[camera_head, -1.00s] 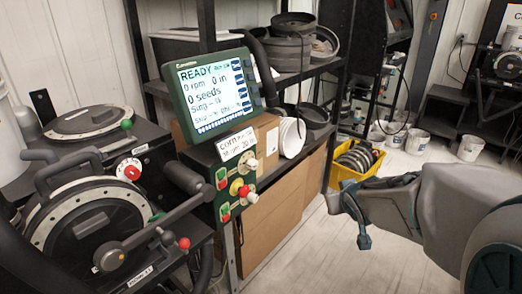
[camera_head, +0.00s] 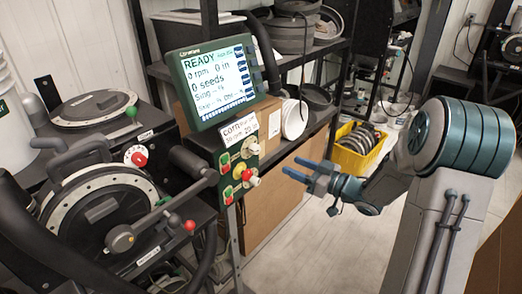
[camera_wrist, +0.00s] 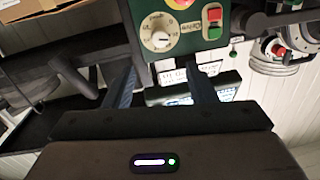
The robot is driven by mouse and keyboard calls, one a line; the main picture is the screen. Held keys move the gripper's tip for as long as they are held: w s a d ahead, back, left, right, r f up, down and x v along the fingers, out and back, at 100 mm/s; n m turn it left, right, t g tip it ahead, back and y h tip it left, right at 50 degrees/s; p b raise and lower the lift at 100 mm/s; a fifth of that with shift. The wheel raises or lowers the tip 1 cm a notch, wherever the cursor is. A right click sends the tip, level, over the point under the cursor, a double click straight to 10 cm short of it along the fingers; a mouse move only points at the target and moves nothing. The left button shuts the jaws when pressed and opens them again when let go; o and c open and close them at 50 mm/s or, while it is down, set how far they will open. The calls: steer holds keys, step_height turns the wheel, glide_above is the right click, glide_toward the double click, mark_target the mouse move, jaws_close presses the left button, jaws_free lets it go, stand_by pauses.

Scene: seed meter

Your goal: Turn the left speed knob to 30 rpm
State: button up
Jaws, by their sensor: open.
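The green control panel (camera_head: 234,170) below the display carries a pale upper knob (camera_head: 253,149), a red button on a yellow ring (camera_head: 247,173) and a lower knob (camera_head: 253,181). In the wrist view, which looks upside down, a white knob (camera_wrist: 157,38) shows on a dial plate beside a "Drive" label. A dial with a red knob (camera_head: 137,156) is on the black machine at left. I cannot tell which knob is the left speed knob, nor read its setting. My gripper (camera_head: 288,167) is open and empty, right of the panel and apart from it; the wrist view shows both fingers (camera_wrist: 160,82).
The display (camera_head: 214,84) reads READY and 0 rpm; a card (camera_head: 239,132) below it mentions corn and 30 rpm. Shelves with boxes stand behind.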

mark_target(258, 150)
steer(key=p+x, duration=0.2)
steer(key=x, duration=1.1)
steer(key=shift+p, duration=0.3)
steer(key=shift+d, duration=0.1)
steer(key=shift+c, duration=0.3)
steer(key=c, duration=0.9)
